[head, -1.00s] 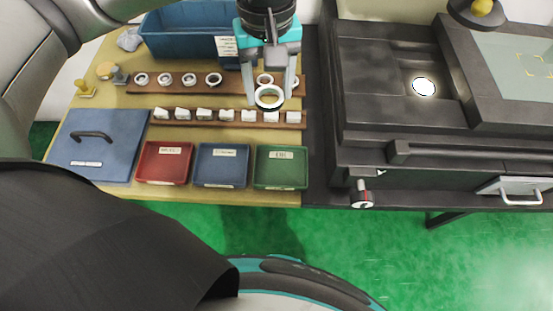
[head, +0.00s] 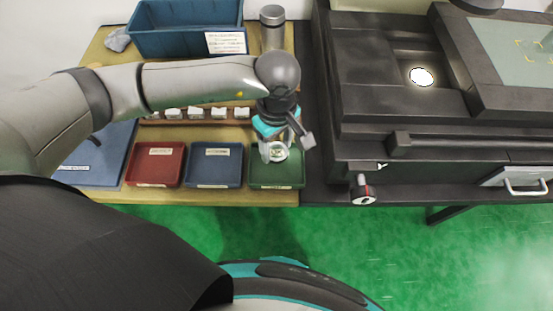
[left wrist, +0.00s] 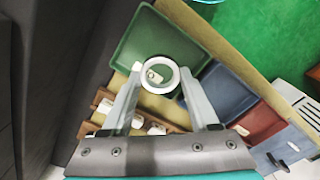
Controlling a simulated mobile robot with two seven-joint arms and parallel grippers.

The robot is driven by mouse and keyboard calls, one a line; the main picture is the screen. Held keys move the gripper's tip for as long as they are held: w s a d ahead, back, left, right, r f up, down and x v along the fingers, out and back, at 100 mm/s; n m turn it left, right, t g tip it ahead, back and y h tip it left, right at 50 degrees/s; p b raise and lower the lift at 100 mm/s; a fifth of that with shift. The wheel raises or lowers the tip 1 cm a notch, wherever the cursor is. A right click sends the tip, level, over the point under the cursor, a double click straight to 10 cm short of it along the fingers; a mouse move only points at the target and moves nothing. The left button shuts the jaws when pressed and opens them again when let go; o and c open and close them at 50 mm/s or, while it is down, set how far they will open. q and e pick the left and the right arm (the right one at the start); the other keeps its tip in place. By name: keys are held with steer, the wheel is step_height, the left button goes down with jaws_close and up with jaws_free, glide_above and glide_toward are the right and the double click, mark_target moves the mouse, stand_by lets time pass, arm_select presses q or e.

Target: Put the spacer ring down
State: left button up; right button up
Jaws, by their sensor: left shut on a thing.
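The spacer ring (left wrist: 161,57) is a pale ring held between the fingertips of my left gripper (left wrist: 160,74). In the head view the ring (head: 278,152) is over the green tray (head: 275,184), the rightmost of three small trays. My left gripper (head: 284,148) comes down from above and is shut on the ring. In the left wrist view a pale label shows through the ring's hole, with the green tray (left wrist: 145,38) behind it. How high the ring is above the tray is hard to tell. My right gripper is out of view.
A blue tray (head: 214,179) and a red tray (head: 154,182) stand to the left. Behind is a wooden rack with several white blocks (head: 208,114). A blue bin (head: 185,42) and a metal cylinder (head: 272,30) stand at the back. A dark machine (head: 365,90) is at right.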

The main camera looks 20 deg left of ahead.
mark_target(276, 166)
arm_select(q)
step_height(276, 166, down, 6)
steer(key=shift+b, duration=0.6)
steer(key=shift+f, duration=0.2)
steer(key=shift+r, duration=0.1)
steer(key=o, duration=1.4)
steer(key=shift+o, duration=0.2)
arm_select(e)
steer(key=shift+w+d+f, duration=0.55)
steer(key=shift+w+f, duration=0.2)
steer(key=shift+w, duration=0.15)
